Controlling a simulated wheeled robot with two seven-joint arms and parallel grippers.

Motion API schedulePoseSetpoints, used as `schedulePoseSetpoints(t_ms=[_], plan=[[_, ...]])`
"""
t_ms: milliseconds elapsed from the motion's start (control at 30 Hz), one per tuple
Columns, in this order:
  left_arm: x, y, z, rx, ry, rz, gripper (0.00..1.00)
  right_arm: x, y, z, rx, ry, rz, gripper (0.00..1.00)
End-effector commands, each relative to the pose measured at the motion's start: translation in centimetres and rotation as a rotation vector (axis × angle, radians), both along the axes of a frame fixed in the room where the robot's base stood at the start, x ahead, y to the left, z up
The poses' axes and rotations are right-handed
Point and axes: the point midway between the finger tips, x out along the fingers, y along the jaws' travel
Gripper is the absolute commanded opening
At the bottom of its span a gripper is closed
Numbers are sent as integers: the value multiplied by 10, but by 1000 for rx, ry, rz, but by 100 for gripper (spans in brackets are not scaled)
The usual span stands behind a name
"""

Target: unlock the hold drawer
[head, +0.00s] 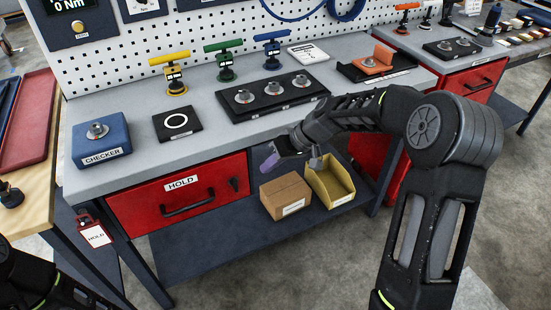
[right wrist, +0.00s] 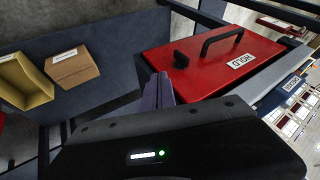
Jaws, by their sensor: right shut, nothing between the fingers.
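The red hold drawer (head: 143,207) is shut under the grey bench, with a HOLD label and a black bar handle (head: 188,204). A small black lock knob (head: 233,184) sits on its front, right of the handle. In the right wrist view the drawer front (right wrist: 205,75) shows the knob (right wrist: 181,60) sticking out beside the handle (right wrist: 222,42). My right gripper (head: 270,158) is shut and empty, in front of the bench to the right of the knob, apart from it. Its fingers (right wrist: 158,93) show below the knob in the right wrist view. My left gripper is out of sight.
A cardboard box (head: 286,196) and a yellow bin (head: 331,183) stand on the lower shelf below my right gripper. A red HOLD tag (head: 93,232) hangs at the left bench leg. The checker (head: 100,141) and a black socket tray (head: 272,96) sit on the bench top.

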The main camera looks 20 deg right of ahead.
Motion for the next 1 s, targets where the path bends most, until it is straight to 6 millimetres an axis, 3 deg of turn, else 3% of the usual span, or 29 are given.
schedulePoseSetpoints(t_ms=[233,500,1000], plan=[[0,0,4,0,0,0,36,17,26,-41,0,3,3,0],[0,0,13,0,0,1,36,14,60,-37,-1,0,2,0],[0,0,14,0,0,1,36,14,64,-37,-4,0,1,0]])
